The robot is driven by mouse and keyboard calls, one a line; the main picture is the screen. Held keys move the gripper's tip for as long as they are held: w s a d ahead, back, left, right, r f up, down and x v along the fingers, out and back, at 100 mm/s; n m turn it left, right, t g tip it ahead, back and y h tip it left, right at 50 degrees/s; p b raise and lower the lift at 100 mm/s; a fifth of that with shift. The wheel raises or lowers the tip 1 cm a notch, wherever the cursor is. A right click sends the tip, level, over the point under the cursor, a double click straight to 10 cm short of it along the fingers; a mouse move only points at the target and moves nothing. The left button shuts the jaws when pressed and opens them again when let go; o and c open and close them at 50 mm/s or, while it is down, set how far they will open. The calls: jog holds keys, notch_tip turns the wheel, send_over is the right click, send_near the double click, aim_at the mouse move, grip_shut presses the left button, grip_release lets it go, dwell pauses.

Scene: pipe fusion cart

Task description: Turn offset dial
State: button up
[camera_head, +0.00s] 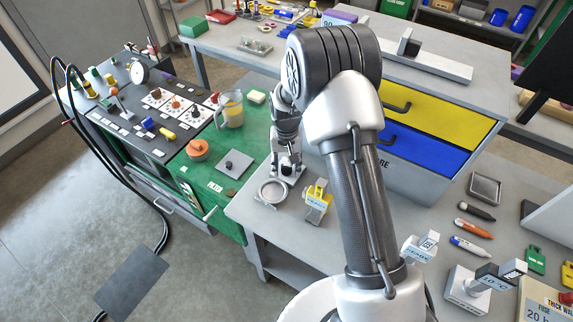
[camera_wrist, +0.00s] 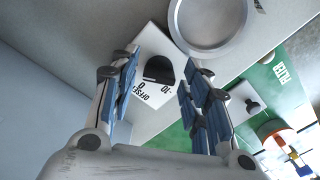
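The offset dial is a black knob (camera_wrist: 158,70) on a white plate (camera_wrist: 157,97) marked OFFSET, 0 and -10, in the wrist view. The knob's pointer angle is hard to read. My gripper (camera_wrist: 162,72) is open, with its blue-padded fingers on either side of the knob. A gap shows between the knob and each finger in this view. In the head view my gripper (camera_head: 287,172) is low over the grey table, and it hides most of the dial there.
A round metal dish (camera_head: 272,190) lies close beside my gripper and also shows in the wrist view (camera_wrist: 212,22). A yellow tagged device (camera_head: 317,200) stands to the right. The green bench with a jug (camera_head: 230,110) and orange knob (camera_head: 197,150) is to the left.

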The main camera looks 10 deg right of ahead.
jog(key=shift+o, duration=0.4)
notch_tip(320, 180, up, 12)
dwell(0.4)
dwell(0.3)
notch_tip(320, 180, up, 9)
jog(key=t, duration=0.1)
send_over(286, 168)
jog(key=s, duration=0.5)
jog(key=s+r+n+t, duration=0.1)
jog(key=s+r, duration=0.7)
jog(key=s, duration=0.1)
jog(key=s+n+t, duration=0.2)
jog(key=s, duration=1.4)
jog(key=shift+s+r+t+b, duration=0.3)
jog(key=shift+s+r, duration=0.05)
jog(key=shift+r, duration=0.1)
